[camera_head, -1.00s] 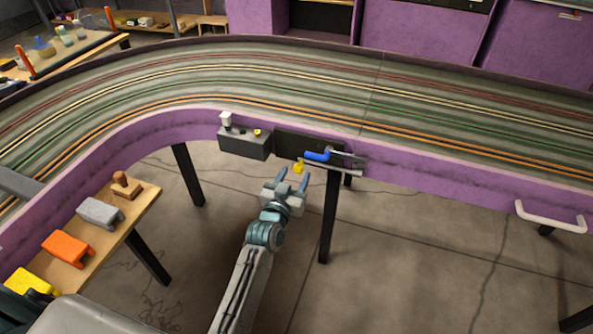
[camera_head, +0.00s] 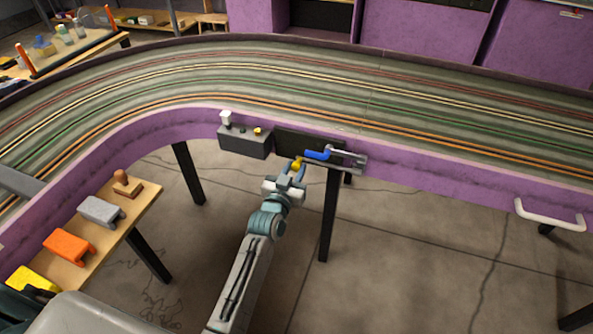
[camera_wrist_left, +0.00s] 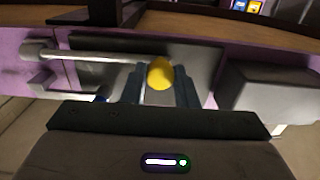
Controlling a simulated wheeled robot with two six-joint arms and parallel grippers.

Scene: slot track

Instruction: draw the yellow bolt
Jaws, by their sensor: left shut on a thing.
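The yellow bolt knob (camera_head: 297,164) sits at the left end of a metal rod on the purple side wall of the track. It also shows in the left wrist view (camera_wrist_left: 160,74), with the grey rod (camera_wrist_left: 105,57) running left from it. My left gripper (camera_head: 296,170) is shut on the yellow knob, one finger on each side of it. A blue handle (camera_head: 318,154) is fixed just above and right of the knob. My right gripper is not in view.
A grey box (camera_head: 245,142) with a white knob and a small yellow button is mounted left of the bolt. A black table leg (camera_head: 330,215) stands below. A wooden shelf (camera_head: 140,208) with coloured blocks is at the left. A white handle (camera_head: 550,217) is at the right.

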